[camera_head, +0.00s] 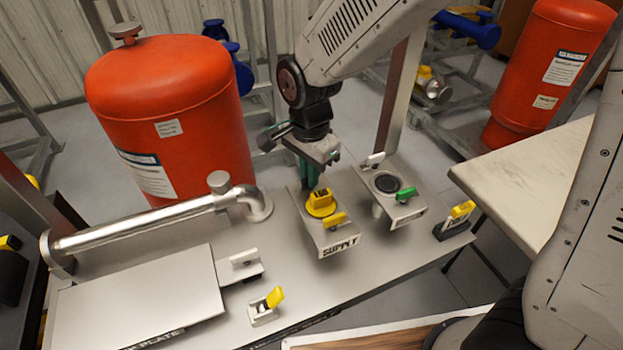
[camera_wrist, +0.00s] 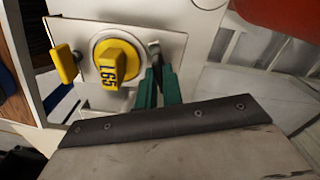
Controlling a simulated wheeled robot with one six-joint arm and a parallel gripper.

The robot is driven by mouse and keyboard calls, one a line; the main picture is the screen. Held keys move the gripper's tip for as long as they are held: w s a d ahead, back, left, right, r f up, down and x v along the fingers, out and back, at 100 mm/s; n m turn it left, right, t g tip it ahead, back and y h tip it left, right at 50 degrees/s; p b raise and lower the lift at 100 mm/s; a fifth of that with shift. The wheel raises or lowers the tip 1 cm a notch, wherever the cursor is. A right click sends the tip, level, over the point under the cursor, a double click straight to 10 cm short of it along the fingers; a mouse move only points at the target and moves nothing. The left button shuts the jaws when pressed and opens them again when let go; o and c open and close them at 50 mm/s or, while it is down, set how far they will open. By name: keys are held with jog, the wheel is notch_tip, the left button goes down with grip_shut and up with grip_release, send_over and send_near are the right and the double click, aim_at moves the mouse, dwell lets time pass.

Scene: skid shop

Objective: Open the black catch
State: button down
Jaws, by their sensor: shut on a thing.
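The supply bracket (camera_head: 337,240) carries a round yellow knob (camera_head: 320,203) and a yellow catch (camera_head: 335,220) at its front corner. My gripper (camera_head: 308,186) points down at the bracket's back edge, behind the knob. In the head view the gripper hides this catch. Whether it is open or closed I cannot tell.
A second bracket (camera_head: 405,212) with a green catch (camera_head: 406,193) stands close on the right. A red tank (camera_head: 180,110) and a metal pipe (camera_head: 145,216) are on the left. A plate (camera_head: 150,300) and a yellow-handled catch (camera_head: 274,297) lie in front.

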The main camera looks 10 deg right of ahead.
jog(key=shift+m, duration=1.7)
jog(key=c, duration=1.5)
grip_release()
jog(key=shift+m, duration=0.3)
jog(key=shift+c, duration=0.2)
jog(key=shift+r, duration=0.1)
jog(key=shift+r, duration=3.45)
jog(key=n, duration=0.4)
jog(key=shift+r+n, duration=0.25)
jog(key=shift+n, duration=0.05)
jog(key=shift+r+n, duration=0.15)
jog(key=shift+n, duration=0.95)
